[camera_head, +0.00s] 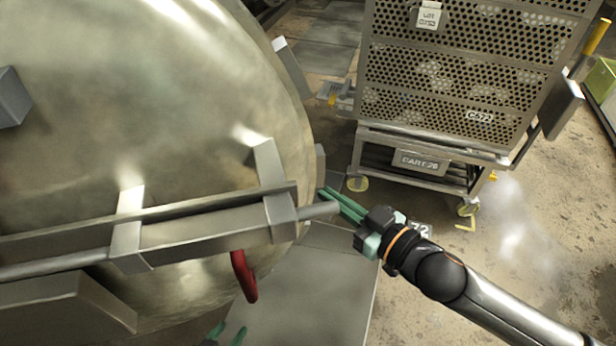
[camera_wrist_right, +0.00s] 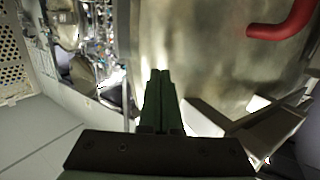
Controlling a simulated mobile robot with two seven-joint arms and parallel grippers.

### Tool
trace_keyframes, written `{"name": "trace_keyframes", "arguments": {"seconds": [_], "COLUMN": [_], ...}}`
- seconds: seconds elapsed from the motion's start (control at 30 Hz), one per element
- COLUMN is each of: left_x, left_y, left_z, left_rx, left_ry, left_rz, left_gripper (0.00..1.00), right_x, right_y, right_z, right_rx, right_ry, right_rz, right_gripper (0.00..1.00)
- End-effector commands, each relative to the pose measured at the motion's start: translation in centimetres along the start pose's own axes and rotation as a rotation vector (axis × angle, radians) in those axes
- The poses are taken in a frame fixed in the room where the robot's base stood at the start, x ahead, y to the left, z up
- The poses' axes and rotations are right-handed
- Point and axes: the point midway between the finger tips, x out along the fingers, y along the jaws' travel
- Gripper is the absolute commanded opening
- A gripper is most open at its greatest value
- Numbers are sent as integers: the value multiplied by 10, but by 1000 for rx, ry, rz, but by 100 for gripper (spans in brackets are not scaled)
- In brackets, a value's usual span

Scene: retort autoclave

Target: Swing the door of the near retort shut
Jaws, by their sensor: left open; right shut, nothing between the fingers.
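The near retort's door (camera_head: 200,90) is a large, round, brushed-metal disc filling the left of the head view. A metal bar (camera_head: 190,225) crosses it in brackets, and a red handle (camera_head: 244,276) hangs below. My right gripper (camera_head: 343,204) is shut and empty at the door's right edge, close to the rod end; contact cannot be told. In the right wrist view, its green fingers (camera_wrist_right: 160,100) point toward a curved metal surface (camera_wrist_right: 200,60), with a red handle (camera_wrist_right: 285,22) at upper right. My left gripper (camera_head: 228,333) is open at the bottom edge, mostly cut off.
A cart (camera_head: 425,163) carrying perforated metal baskets (camera_head: 460,60) stands behind my right gripper, on casters. A flat grey plate (camera_head: 320,280) lies below the door's edge.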

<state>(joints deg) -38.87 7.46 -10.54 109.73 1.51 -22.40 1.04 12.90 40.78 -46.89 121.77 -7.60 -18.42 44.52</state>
Motion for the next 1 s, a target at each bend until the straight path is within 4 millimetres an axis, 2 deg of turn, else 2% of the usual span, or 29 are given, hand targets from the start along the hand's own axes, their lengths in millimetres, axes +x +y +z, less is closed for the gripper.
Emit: {"name": "trace_keyframes", "arguments": {"seconds": [0.2,0.4,0.57,1.0], "left_x": [-2,-2,-2,-3], "left_y": [0,0,0,0], "left_z": [-1,-1,-1,0], "left_rx": [1,1,1,1], "left_ry": [-3,-5,-6,-7], "left_rz": [-1,-1,-1,0], "left_gripper": [50,50,50,50], "right_x": [41,62,67,66], "right_y": [0,0,0,1], "right_z": [-2,0,0,0], "right_rx": [0,0,1,1], "right_ry": [3,1,1,0], "right_rz": [0,0,0,0], "right_gripper": [0,0,0,0]}}
